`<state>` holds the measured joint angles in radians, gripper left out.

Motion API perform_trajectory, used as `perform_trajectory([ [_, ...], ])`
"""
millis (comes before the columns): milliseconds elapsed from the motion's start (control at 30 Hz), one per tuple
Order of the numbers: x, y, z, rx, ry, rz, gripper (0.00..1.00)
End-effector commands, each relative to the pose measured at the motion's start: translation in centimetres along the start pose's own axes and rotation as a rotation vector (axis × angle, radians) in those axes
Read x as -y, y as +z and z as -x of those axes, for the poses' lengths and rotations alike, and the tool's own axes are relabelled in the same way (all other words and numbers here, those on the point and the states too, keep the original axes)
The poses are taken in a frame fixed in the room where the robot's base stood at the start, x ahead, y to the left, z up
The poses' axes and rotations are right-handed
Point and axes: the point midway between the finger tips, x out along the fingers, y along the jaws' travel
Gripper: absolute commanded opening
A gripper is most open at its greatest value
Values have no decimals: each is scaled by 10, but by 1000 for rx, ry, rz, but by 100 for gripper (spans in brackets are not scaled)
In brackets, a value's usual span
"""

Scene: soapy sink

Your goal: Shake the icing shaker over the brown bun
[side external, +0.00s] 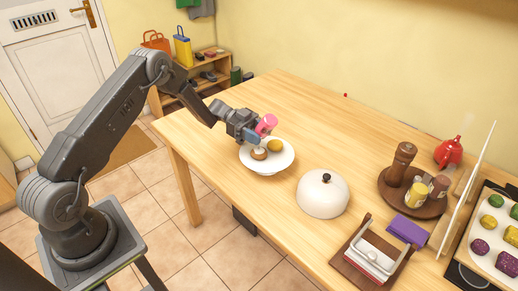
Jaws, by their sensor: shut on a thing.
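The icing shaker (267,123) is pink and tilted. My gripper (256,130) is shut on it and holds it above the white plate (284,165) near the table's left edge. The brown bun (259,154) sits on the front left of the plate, with a pale patch on its top. A yellow bun (275,146) sits beside it to the right. The shaker is raised above the two buns and apart from them. My fingertips are small and partly hidden by the shaker. I cannot tell whether icing is falling.
A white dome lid (323,194) stands to the right of the plate. The table's far middle is clear.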

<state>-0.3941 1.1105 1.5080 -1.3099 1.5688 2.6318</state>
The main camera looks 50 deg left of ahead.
Motion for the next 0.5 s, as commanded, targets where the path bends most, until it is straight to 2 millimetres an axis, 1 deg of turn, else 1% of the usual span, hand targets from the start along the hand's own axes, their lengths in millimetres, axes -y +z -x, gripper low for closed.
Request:
perform_trajectory([
  [300,0,-4,1,-1,0,-3,18],
  [367,0,-8,1,-1,0,-4,18],
  [500,0,-24,3,-1,0,-5,18],
])
